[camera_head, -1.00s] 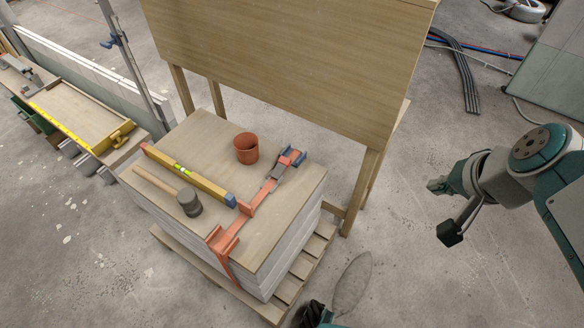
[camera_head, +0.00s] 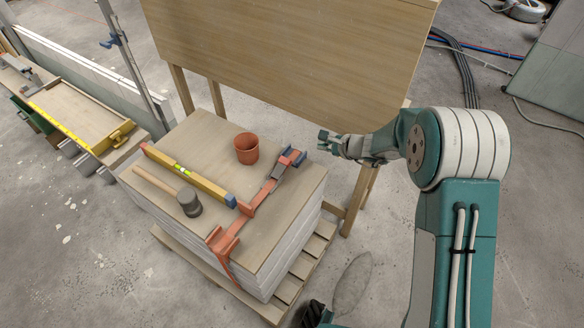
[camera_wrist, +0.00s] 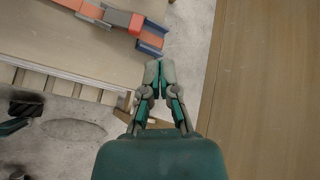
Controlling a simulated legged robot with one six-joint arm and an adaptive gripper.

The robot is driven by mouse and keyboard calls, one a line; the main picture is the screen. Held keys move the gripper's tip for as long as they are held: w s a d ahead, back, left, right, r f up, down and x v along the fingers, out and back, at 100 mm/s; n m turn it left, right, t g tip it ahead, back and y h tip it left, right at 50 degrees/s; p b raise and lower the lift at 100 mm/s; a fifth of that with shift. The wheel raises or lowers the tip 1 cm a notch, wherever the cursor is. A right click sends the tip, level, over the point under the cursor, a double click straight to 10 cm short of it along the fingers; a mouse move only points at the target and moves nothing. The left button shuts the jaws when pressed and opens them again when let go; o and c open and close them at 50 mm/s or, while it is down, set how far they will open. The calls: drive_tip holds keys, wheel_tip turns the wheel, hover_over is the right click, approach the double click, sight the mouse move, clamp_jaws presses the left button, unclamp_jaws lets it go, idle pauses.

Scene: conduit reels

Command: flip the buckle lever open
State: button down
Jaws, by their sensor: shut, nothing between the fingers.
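The buckle lever (camera_head: 278,170) is a grey piece on an orange strap (camera_head: 256,197) that lies across the board-topped stack (camera_head: 215,130). Blue end pieces (camera_head: 296,156) flank the buckle at the strap's upper right end. In the wrist view the grey lever (camera_wrist: 118,17) shows at the top, with a blue end piece (camera_wrist: 149,45) just above my fingertips. My gripper (camera_head: 325,141) is shut and empty, to the right of the buckle in the head view and apart from it. It also shows in the wrist view (camera_wrist: 159,66), fingertips together.
An orange cup (camera_head: 246,148), a yellow level (camera_head: 188,172) and a mallet (camera_head: 188,200) stand or lie on the stack left of the strap. A large wooden panel (camera_head: 290,60) on legs stands behind my gripper. The stack rests on a pallet (camera_head: 290,290).

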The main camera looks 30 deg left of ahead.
sight(292, 171)
drive_tip(key=a+f+m, duration=0.1)
drive_tip(key=f, duration=0.4)
drive_tip(key=a+f+m, duration=0.1)
drive_tip(key=f+m, duration=0.1)
drive_tip(key=f, duration=0.2)
drive_tip(key=a+f+m, duration=0.1)
drive_tip(key=a+f, duration=0.1)
drive_tip(key=f, duration=0.3)
drive_tip(key=shift+s+f+t, duration=0.15)
drive_tip(key=shift+f+t, duration=0.2)
drive_tip(key=shift+t, duration=0.05)
drive_tip(key=x, duration=1)
drive_tip(key=shift+d+f, duration=0.1)
drive_tip(key=shift+f, duration=0.05)
drive_tip(key=shift+h, duration=0.3)
drive_tip(key=shift+t, duration=0.3)
